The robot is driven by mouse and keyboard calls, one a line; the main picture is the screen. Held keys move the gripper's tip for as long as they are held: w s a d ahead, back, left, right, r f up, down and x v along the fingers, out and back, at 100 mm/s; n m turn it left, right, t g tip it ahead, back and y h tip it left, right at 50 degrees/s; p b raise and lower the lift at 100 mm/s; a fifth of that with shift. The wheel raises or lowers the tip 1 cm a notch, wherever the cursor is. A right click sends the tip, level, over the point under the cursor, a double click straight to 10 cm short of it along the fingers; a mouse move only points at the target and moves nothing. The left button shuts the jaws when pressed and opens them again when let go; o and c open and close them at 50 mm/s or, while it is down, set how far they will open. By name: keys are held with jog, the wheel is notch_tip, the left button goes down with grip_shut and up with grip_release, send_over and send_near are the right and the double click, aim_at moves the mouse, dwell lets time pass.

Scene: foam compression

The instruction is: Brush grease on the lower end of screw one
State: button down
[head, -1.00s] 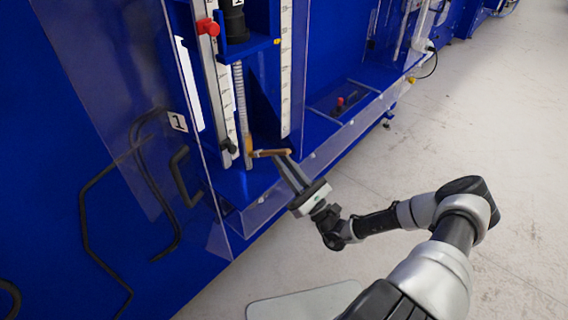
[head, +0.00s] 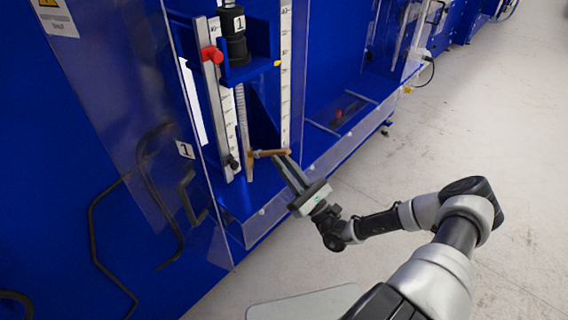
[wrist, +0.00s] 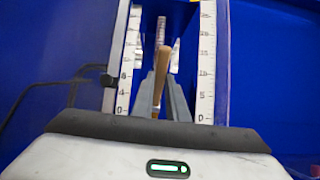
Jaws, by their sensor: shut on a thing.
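Screw one (head: 241,115) is a thin, pale threaded rod standing upright below a black cylinder marked 1 (head: 235,45). In the wrist view the screw (wrist: 161,28) rises straight ahead, beyond the brush. My gripper (head: 287,160) is shut on the brown handle of a brush (head: 272,153), which lies about level. The brush tip is at the lower part of the screw, above its bottom end. I cannot tell whether it touches. In the wrist view my gripper's two fingers (wrist: 163,92) flank the brush (wrist: 162,68), whose tip points at the screw.
White measuring scales (head: 285,95) stand on both sides of the screw. A red knob (head: 212,55) sits on the left rail. A clear front panel (head: 260,220) edges the blue cabinet below my gripper. Pale floor (head: 480,140) is open at right.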

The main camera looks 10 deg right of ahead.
aim_at(284, 153)
jog(key=shift+r+p, duration=1.3)
jog(key=shift+r, duration=0.5)
notch_tip(284, 153, down, 12)
jog(key=b, duration=0.9)
jog(key=shift+r, duration=0.2)
jog(key=shift+s+d+p, duration=0.25)
jog(key=shift+s+d, duration=0.65)
jog(key=shift+s, duration=0.3)
jog(key=shift+s+d+p, duration=0.25)
jog(key=shift+s+d, duration=0.6)
jog(key=shift+s, duration=0.3)
jog(key=shift+s+d, duration=0.45)
jog(key=shift+s, duration=0.15)
jog(key=shift+s+d, duration=0.4)
jog(key=shift+s, duration=0.2)
